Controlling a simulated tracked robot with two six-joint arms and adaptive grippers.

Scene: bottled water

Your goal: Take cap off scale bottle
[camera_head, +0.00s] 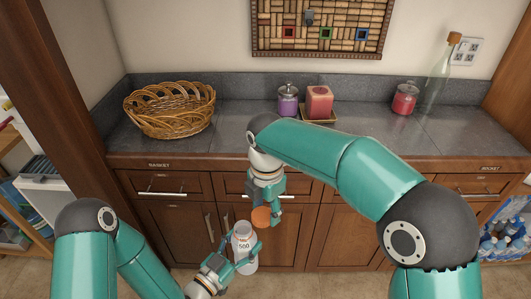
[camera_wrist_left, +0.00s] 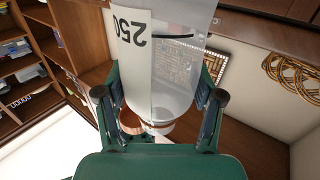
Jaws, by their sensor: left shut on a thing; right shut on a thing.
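My right gripper (camera_head: 268,212) is shut on the cap, coming down from above. Its fingertips are partly hidden by the cap.
Behind is a grey counter (camera_head: 225,125) above wooden drawers and doors. On it are a wicker basket (camera_head: 170,128), a purple jar (camera_head: 288,105), a red candle (camera_head: 319,103), a red jar (camera_head: 405,100) and a corked glass bottle (camera_head: 437,75). Shelves stand at both sides.

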